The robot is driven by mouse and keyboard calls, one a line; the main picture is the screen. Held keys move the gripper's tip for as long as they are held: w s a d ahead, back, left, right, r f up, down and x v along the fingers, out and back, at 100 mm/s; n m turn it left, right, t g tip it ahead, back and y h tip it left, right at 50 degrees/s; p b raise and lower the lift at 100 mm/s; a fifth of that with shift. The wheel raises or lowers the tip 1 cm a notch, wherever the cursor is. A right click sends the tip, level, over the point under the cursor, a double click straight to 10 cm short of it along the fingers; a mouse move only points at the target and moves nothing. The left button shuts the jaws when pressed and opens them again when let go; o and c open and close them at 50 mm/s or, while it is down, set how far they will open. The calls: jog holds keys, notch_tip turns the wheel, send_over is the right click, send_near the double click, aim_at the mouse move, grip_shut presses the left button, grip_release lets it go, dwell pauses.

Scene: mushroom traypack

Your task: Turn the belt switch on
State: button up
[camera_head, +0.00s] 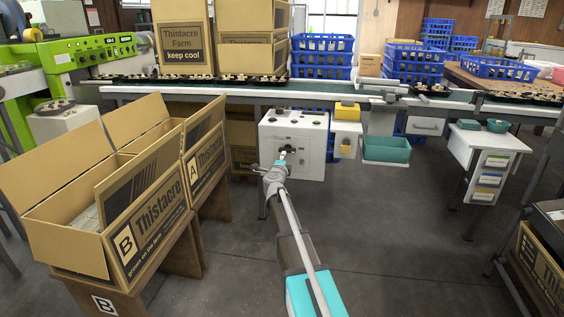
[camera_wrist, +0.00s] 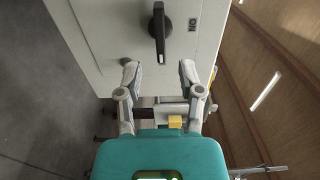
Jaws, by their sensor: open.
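The belt switch (camera_wrist: 160,33) is a black rotary handle on a pale control box (camera_wrist: 95,30). Its handle lies lengthwise, its white-marked end nearest my gripper.
The conveyor (camera_head: 215,92) runs above the box. A yellow-topped unit (camera_head: 347,128) and a green bin (camera_head: 386,150) are right of it. Open cartons A (camera_head: 205,160) and B (camera_head: 125,245) stand at left.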

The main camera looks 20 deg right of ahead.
aim_at(287, 150)
jog(key=shift+x, duration=3.75)
grip_shut()
